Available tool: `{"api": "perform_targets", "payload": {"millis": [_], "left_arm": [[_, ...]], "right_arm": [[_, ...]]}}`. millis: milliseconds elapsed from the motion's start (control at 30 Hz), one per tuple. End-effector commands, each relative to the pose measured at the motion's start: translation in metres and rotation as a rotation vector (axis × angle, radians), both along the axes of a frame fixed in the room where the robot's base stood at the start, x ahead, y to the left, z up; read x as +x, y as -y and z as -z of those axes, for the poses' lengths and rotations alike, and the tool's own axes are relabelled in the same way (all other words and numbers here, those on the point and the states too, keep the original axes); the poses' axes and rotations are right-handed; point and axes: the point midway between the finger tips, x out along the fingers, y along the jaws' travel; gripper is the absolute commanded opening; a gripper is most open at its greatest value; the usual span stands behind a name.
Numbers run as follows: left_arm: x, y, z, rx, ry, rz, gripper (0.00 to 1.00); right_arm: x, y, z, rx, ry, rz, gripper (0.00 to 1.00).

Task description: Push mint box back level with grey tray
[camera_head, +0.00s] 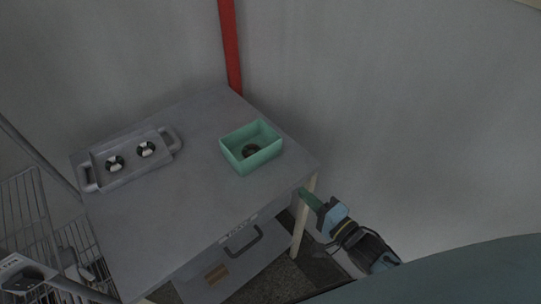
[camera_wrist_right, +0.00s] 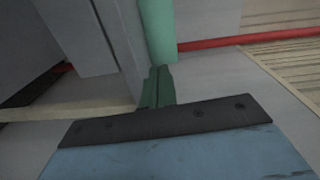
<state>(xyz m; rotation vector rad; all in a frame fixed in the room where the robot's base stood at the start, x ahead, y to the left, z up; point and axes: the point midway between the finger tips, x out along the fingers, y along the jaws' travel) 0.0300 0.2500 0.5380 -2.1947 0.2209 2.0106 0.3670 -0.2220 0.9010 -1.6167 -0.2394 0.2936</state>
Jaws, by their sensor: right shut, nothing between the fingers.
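The mint box (camera_head: 241,163) is an open-topped box standing on the right part of the grey table, with a small dark round thing (camera_head: 251,150) inside. The grey tray (camera_head: 140,172) lies at the left, close to the table's back edge, and holds two black-and-white round parts. The mint box sits nearer the table's front than the tray. My right gripper (camera_head: 307,195) is shut and empty beside the table's right front corner, apart from the box. Its green fingers (camera_wrist_right: 157,87) show in the right wrist view, in front of a mint-coloured surface.
The grey table (camera_head: 185,205) has clear top between tray and box and along the front. A red pipe (camera_head: 230,45) stands behind it. A wire rack (camera_head: 35,225) is at the left. A lower shelf with a dark handle (camera_head: 243,243) shows under the table's front.

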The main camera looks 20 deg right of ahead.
Motion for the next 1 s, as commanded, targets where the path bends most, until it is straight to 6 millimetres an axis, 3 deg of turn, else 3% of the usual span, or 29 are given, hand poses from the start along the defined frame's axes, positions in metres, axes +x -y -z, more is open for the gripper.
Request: {"api": "perform_targets", "payload": {"millis": [67,167,700,1000], "left_arm": [[0.002,0.0,-0.001,0.0,0.003,0.0,0.75],[0.004,0.0,-0.002,0.0,0.006,0.0,0.75],[0.004,0.0,0.0,-0.001,0.007,-0.001,0.75],[0.004,0.0,0.002,0.0,0.006,-0.001,0.75]], "right_arm": [[0.002,-0.003,-0.014,0.045,0.018,-0.012,0.0],[0.008,-0.006,-0.02,0.069,0.027,-0.017,0.0],[0.105,-0.042,-0.019,0.069,0.026,-0.015,0.0],[0.132,-0.052,-0.018,0.067,0.023,-0.016,0.0]]}}
